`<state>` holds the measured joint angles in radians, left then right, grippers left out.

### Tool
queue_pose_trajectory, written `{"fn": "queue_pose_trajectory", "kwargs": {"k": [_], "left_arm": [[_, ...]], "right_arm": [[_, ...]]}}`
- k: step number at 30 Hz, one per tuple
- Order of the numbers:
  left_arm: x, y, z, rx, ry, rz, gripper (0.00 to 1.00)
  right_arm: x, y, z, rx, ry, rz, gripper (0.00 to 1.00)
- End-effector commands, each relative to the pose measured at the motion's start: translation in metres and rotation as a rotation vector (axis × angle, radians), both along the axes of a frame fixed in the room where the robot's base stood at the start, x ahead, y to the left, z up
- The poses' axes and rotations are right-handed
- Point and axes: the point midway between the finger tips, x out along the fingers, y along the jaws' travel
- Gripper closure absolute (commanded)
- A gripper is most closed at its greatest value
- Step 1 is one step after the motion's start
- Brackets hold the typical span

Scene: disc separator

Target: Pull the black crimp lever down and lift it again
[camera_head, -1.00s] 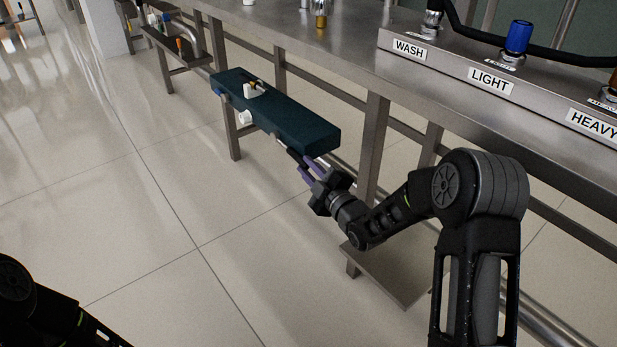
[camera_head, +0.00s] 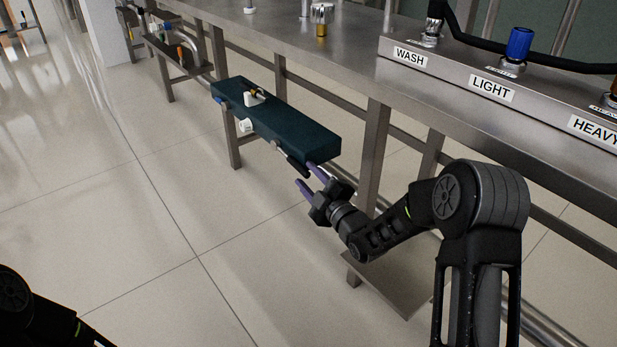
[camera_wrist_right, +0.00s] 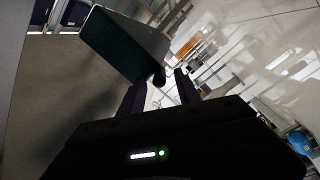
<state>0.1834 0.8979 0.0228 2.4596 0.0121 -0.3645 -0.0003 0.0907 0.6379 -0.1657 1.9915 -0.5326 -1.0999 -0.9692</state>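The black crimp lever (camera_head: 292,160) sticks out from the front side of a dark teal box (camera_head: 290,130) and slants down to the right. My right gripper (camera_head: 306,175) is open, its two purple fingers spread at the free end of the lever. In the right wrist view the lever's dark rounded end (camera_wrist_right: 158,79) shows between and just beyond the open fingers (camera_wrist_right: 160,85), beside the box (camera_wrist_right: 125,48). I cannot tell whether either finger touches it. My left arm shows at the bottom left, but its gripper is out of view.
A steel table (camera_head: 340,65) runs behind the box, with a panel labelled WASH, LIGHT and HEAVY (camera_head: 490,88) at the right. A table leg (camera_head: 375,155) stands behind my right gripper. A low steel plate (camera_head: 395,280) lies below my right arm. The tiled floor at left is clear.

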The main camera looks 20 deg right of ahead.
Motion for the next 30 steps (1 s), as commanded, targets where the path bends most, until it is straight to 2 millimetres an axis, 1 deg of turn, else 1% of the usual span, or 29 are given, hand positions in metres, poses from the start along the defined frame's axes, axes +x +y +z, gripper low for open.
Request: {"fn": "queue_pose_trajectory", "kwargs": {"k": [5, 12, 15, 19, 25, 26, 30], "left_arm": [[-0.001, 0.000, 0.008, 0.001, 0.000, -0.001, 1.00], [-0.003, -0.001, 0.018, 0.003, 0.001, -0.002, 1.00], [-0.004, -0.001, 0.020, 0.004, 0.002, -0.002, 1.00], [-0.004, -0.001, 0.020, 0.004, 0.002, -0.002, 1.00], [-0.004, -0.001, 0.020, 0.004, 0.002, -0.002, 1.00], [-0.004, -0.001, 0.020, 0.004, 0.002, -0.002, 1.00], [-0.004, -0.001, 0.024, 0.004, 0.002, -0.002, 1.00]], "right_arm": [[-0.017, -0.006, 0.001, -0.001, 0.003, -0.003, 0.60], [-0.056, -0.015, 0.000, 0.001, 0.004, -0.002, 0.60], [-0.067, -0.018, -0.001, 0.000, 0.002, -0.001, 0.60], [-0.074, -0.019, -0.002, 0.000, 0.001, -0.002, 0.60], [-0.074, -0.019, -0.002, 0.000, 0.001, -0.001, 0.60], [-0.074, -0.019, -0.002, 0.000, 0.001, -0.001, 0.61], [-0.073, -0.016, 0.002, 0.000, -0.001, 0.005, 0.73]]}}
